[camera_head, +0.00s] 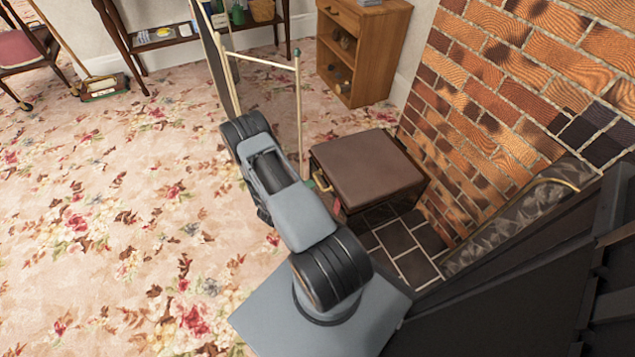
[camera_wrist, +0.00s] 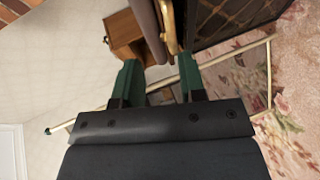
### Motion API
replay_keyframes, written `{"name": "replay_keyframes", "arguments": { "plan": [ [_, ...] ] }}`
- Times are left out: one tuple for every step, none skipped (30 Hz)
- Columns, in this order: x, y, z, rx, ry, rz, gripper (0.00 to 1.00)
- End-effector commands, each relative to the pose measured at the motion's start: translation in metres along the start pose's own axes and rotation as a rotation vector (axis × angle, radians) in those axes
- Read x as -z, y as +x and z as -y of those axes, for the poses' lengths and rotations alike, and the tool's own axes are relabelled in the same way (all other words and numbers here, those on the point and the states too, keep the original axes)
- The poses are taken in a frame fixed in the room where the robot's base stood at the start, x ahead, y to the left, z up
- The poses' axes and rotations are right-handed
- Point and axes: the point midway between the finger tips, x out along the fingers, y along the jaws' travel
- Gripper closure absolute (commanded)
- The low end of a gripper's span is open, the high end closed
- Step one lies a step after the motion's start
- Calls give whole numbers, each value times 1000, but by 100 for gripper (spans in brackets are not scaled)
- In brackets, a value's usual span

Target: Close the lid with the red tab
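A low box with a brown padded lid (camera_head: 367,165) stands beside the brick fireplace. The lid looks flat on top; I cannot tell whether a gap is left under it. A brass handle (camera_head: 322,182) is on its left side, and a small red tab (camera_head: 336,207) hangs near its front left corner. My gripper (camera_wrist: 159,68) has green fingers set apart with nothing between them. They point toward the box's edge and the brass handle (camera_wrist: 169,27), just beyond the fingertips. In the head view my arm hides most of the gripper.
A cream-poled folding frame (camera_head: 298,110) stands close behind my arm. A wooden cabinet (camera_head: 377,62) is behind the box. The brick wall (camera_head: 490,95) and dark hearth tiles (camera_head: 400,240) lie to the right.

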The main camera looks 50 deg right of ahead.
Motion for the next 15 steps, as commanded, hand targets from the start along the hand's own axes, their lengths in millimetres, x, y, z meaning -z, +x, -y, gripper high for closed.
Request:
{"name": "replay_keyframes", "arguments": {
  "plan": [
    [-1, 11, 2, -1, 3, 5, 62],
    [-1, 17, 2, -1, 3, 5, 62],
    [-1, 24, 2, -1, 4, 5, 62],
    [-1, 29, 2, -1, 3, 4, 62],
    [-1, 34, 2, -1, 2, 5, 62],
    [-1, 40, 2, -1, 1, 3, 62],
    [-1, 44, 2, -1, 2, 4, 62],
    [-1, 48, 1, -1, 2, 4, 62],
    [-1, 53, 1, -2, 3, 4, 62],
    [-1, 57, 1, -2, 4, 6, 62],
    [-2, 60, 0, -3, 3, 7, 62],
    [-1, 63, 0, -2, 3, 6, 62],
    [-1, 65, 0, -2, 2, 6, 62],
    [-1, 67, 0, -3, 3, 6, 62],
    [-1, 69, 0, -2, 2, 5, 62]
  ]
}}
